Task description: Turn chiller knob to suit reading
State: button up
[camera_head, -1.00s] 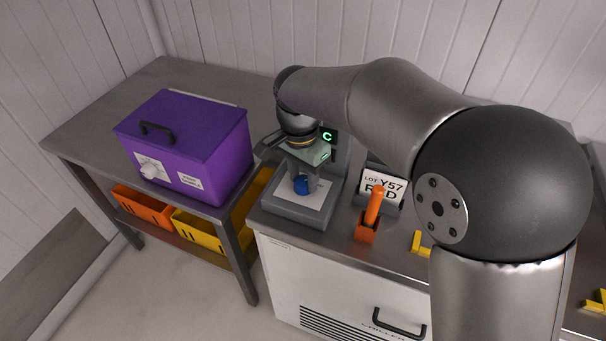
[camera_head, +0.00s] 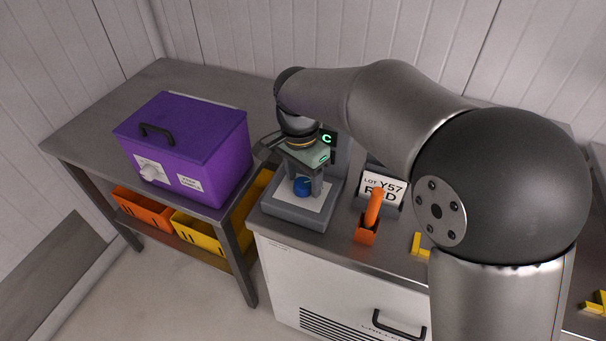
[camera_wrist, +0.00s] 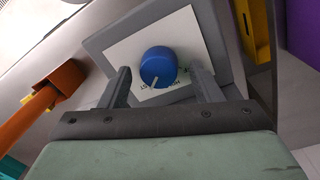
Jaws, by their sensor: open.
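The blue round knob (camera_head: 302,187) stands on a white printed plate on a grey unit (camera_head: 290,213). In the wrist view the knob (camera_wrist: 158,62) carries a pale pointer mark on its near side. The print beside it is partly hidden and too small to read surely. My gripper (camera_head: 305,177) points down over the knob. In the wrist view my gripper (camera_wrist: 160,75) is open, one finger on each side of the knob, with gaps showing. The display (camera_head: 328,137) behind my wrist shows a green "C"; the rest of its reading is hidden by my arm.
A purple box (camera_head: 215,145) stands left on the steel table, above orange (camera_head: 143,208) and yellow (camera_head: 205,232) crates. Right of the knob are an orange-handled thing (camera_head: 368,222) and a sign (camera_head: 382,186) reading "LOT Y57 RED". The white chiller front (camera_head: 300,272) is below.

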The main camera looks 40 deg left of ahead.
aim_at(299, 179)
jog(key=shift+r, duration=0.1)
notch_tip(299, 179, up, 17)
jog(key=a, duration=0.1)
dwell(0.3)
dwell(0.4)
jog(key=w+d+f, duration=0.2)
jog(key=d, duration=0.7)
jog(key=w+d+f+n, duration=0.1)
jog(key=w+d+f, duration=0.1)
jog(key=d, duration=0.7)
jog(key=w+d+f, duration=0.2)
jog(key=d, duration=0.7)
jog(key=s+d+f, duration=0.5)
jog(key=s+d, duration=0.1)
jog(key=d, duration=0.3)
jog(key=s+d+f+y, duration=0.1)
jog(key=s+d+f, duration=0.4)
jog(key=d, duration=0.3)
jog(key=shift+s+d+f+n, duration=0.2)
jog(key=shift+s+d+n, duration=0.2)
jog(key=shift+s, duration=0.5)
